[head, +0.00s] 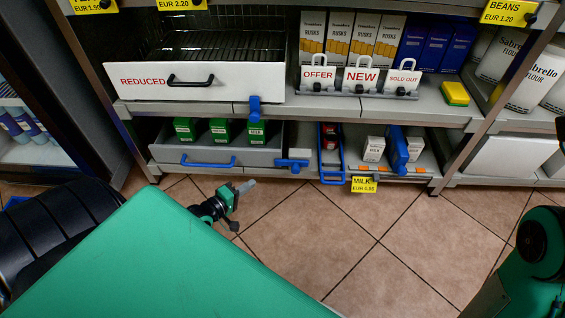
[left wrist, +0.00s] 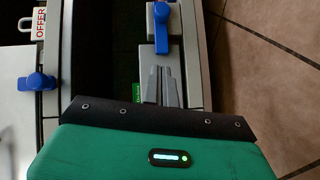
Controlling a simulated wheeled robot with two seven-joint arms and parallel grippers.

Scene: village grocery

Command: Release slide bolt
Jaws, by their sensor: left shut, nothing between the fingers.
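Two blue-handled fittings look like slide bolts. The lower bolt (head: 293,163) sits at the right end of the grey drawer (head: 180,155) on the bottom shelf. It also shows in the left wrist view (left wrist: 161,28), with its blue knob on a pale plate. The upper bolt (head: 254,107) is on the shelf edge below the white REDUCED drawer (head: 140,86), and shows in the left wrist view (left wrist: 37,82). My left gripper (head: 247,186) is shut and empty, low in front of the grey drawer. Its fingers (left wrist: 166,85) point toward the lower bolt, apart from it. My right gripper is out of view.
Green milk boxes (head: 218,129) stand in the grey drawer, which has a blue handle (head: 208,161). Right of the lower bolt are a blue frame (head: 332,178), a blue lever (head: 397,150) and a yellow MILK tag (head: 363,185). The tiled floor (head: 370,240) in front is clear.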

